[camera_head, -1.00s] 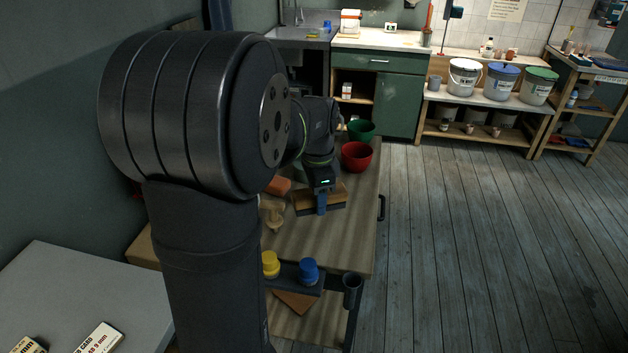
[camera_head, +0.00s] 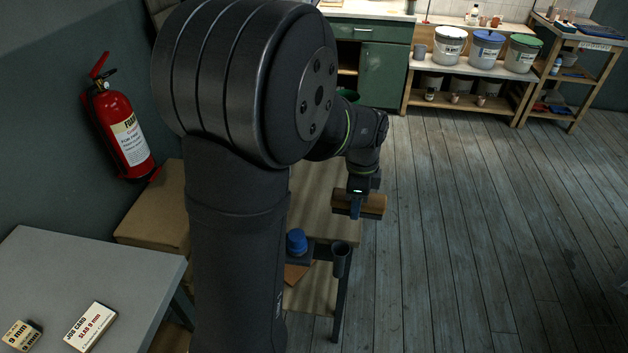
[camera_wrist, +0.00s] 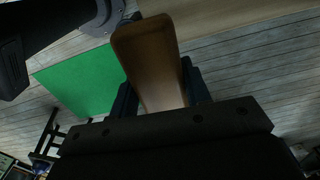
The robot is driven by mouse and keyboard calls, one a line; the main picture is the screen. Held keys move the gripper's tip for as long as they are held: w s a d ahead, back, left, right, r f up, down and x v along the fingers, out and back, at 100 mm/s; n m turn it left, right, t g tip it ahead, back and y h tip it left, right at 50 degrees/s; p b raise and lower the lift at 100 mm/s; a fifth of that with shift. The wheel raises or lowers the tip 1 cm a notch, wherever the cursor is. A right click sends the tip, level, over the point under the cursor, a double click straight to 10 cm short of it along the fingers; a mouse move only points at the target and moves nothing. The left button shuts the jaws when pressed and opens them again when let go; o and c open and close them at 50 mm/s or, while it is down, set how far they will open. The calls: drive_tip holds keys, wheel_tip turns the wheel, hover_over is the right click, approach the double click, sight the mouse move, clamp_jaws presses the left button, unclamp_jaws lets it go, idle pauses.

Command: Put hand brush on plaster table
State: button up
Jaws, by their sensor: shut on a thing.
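My gripper (camera_head: 356,207) is shut on the hand brush (camera_head: 375,203), a brown wooden block, and holds it up near the right edge of the wood-topped table (camera_head: 322,220). In the wrist view the brush (camera_wrist: 150,62) sits between the two dark blue fingers of my gripper (camera_wrist: 160,95); its far end points away from the camera. Any bristles are hidden there. My arm covers much of the wood-topped table. A grey-topped table (camera_head: 110,265) stands at the lower left. I cannot tell which surface is the plaster table.
A blue-lidded jar (camera_head: 296,241) and a dark cup holder (camera_head: 341,258) are at the table's near end. A fire extinguisher (camera_head: 122,132) hangs on the left wall. Buckets (camera_head: 486,48) stand at the back. The floor (camera_head: 480,200) at right is clear.

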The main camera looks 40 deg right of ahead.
hover_over(325, 216)
wheel_tip(325, 216, down, 6)
drive_tip(key=shift+f, duration=1.9)
drive_tip(key=shift+f, duration=0.15)
drive_tip(key=o, duration=1)
wheel_tip(325, 216, up, 12)
drive_tip(key=shift+r, duration=0.15)
